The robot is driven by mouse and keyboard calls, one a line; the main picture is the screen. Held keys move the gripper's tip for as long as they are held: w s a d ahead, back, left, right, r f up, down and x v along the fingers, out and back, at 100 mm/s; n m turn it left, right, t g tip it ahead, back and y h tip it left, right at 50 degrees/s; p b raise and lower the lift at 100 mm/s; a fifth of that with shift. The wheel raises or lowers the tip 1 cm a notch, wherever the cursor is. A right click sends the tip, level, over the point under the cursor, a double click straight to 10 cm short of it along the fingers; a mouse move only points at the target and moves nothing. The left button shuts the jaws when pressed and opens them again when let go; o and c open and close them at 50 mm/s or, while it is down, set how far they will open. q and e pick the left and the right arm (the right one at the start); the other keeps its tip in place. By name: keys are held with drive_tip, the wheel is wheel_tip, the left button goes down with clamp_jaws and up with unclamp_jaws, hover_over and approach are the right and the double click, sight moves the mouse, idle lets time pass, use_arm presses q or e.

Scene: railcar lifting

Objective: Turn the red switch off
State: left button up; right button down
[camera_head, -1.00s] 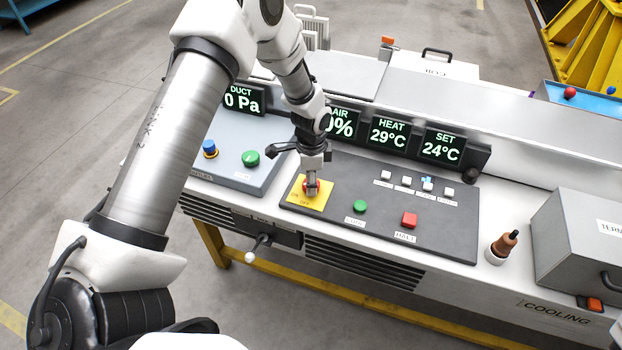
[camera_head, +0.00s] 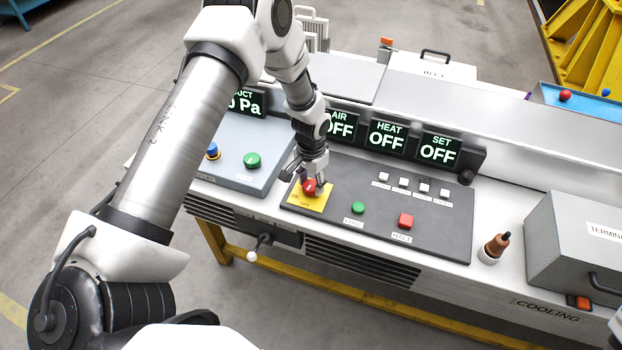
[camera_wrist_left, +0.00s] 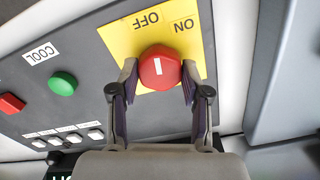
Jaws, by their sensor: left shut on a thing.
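The red switch (camera_head: 310,187) is a round knob on a yellow plate (camera_head: 319,202) at the left of the dark control panel. In the left wrist view the red knob (camera_wrist_left: 158,68) has a short white mark, and the plate (camera_wrist_left: 118,38) carries the words OFF and ON, seen upside down. My left gripper (camera_head: 313,184) reaches down from above with its fingers on both sides of the knob, shut on it; the fingers also show in the left wrist view (camera_wrist_left: 159,78). The AIR, HEAT and SET displays (camera_head: 387,136) read OFF. My right gripper is out of view.
A green button (camera_head: 358,208), a red square button (camera_head: 405,220) and several white buttons (camera_head: 404,182) share the panel (camera_head: 455,235). A blue-grey box (camera_head: 225,175) stands to the left, a brown-handled tool (camera_head: 497,244) and a grey terminal box (camera_head: 570,250) to the right.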

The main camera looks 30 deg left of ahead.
sight(311, 184)
use_arm(q)
drive_tip(key=shift+s+f+n+p, duration=0.1)
drive_tip(key=shift+n+p, duration=0.2)
drive_tip(key=shift+n, duration=0.6)
drive_tip(key=o, duration=1)
drive_tip(key=shift+o, duration=0.7)
wheel_tip(311, 184, up, 12)
